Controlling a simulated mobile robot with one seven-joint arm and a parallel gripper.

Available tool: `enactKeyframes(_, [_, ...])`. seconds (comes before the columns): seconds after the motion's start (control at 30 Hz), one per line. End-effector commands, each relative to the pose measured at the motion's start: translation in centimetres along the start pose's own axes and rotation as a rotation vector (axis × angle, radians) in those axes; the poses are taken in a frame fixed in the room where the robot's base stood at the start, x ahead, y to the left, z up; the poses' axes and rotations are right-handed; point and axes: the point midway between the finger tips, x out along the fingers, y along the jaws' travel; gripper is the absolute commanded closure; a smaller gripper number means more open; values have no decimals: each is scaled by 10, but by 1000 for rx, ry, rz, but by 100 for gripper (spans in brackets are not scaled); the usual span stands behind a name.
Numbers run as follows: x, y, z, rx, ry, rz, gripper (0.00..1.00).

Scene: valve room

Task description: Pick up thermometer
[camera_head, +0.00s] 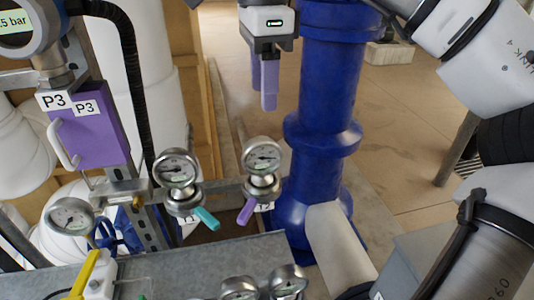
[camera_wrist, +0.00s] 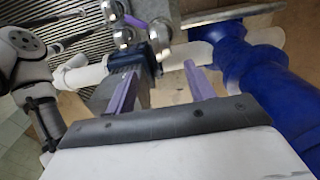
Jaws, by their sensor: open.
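No object is clearly marked as a thermometer. Several round dial gauges show in the head view, and I cannot tell which, if any, is the thermometer. One dial (camera_head: 178,166) has a teal lever below it, and another dial (camera_head: 262,157) has a purple lever. A further dial (camera_head: 71,215) is at the left, and two more dials (camera_head: 289,280) are cut off at the bottom edge. My gripper (camera_head: 267,95) hangs above the purple-lever dial, beside the blue pipe. In the wrist view, the purple fingers of my gripper (camera_wrist: 160,70) are apart, with nothing held between them.
A thick blue pipe (camera_head: 325,100) stands right of my gripper. A purple box labelled P3 (camera_head: 90,130) hangs at the left. A grey surface (camera_head: 190,270) with a yellow-handled item (camera_head: 87,275) is in front. Open floor (camera_head: 410,120) lies behind at the right.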

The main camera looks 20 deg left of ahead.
Motion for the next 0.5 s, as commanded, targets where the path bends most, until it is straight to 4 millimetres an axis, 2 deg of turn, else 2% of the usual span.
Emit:
enactKeyframes(0.03, [16,0,0,-3,-1,2,46])
enactKeyframes(0.1, [29,0,0,-4,-4,3,46])
enactKeyframes(0.3, [58,0,1,-4,-4,3,46])
enactKeyframes(0.5, [74,0,1,-2,-2,1,46])
